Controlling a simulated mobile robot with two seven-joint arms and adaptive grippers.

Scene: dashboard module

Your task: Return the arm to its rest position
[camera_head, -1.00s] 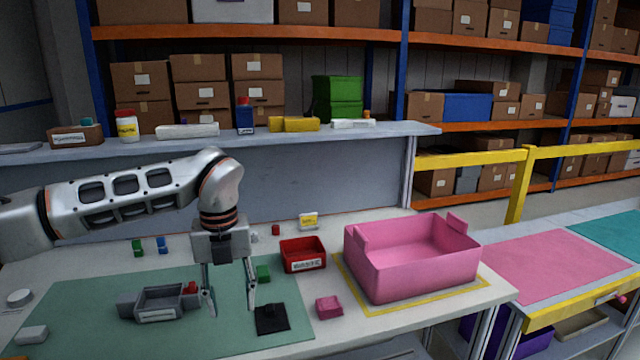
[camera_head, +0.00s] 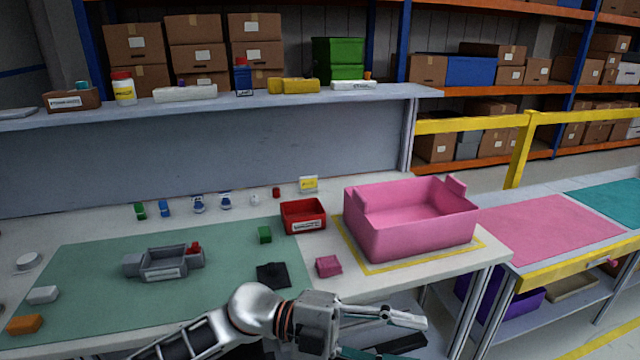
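My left arm is folded low at the bottom of the head view. Its gripper (camera_head: 408,335) points right, in front of the bench's front edge and clear of the objects on it. The fingers look spread and nothing shows between them; the lower finger is partly cut off by the picture's edge. My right gripper is not in view.
On the green mat (camera_head: 90,275) are a grey module housing (camera_head: 163,264) with a red part at its right end, a green block (camera_head: 264,235) and a black plate (camera_head: 272,275). A red bin (camera_head: 303,217), a pink block (camera_head: 328,266) and a large pink tote (camera_head: 410,225) stand to the right.

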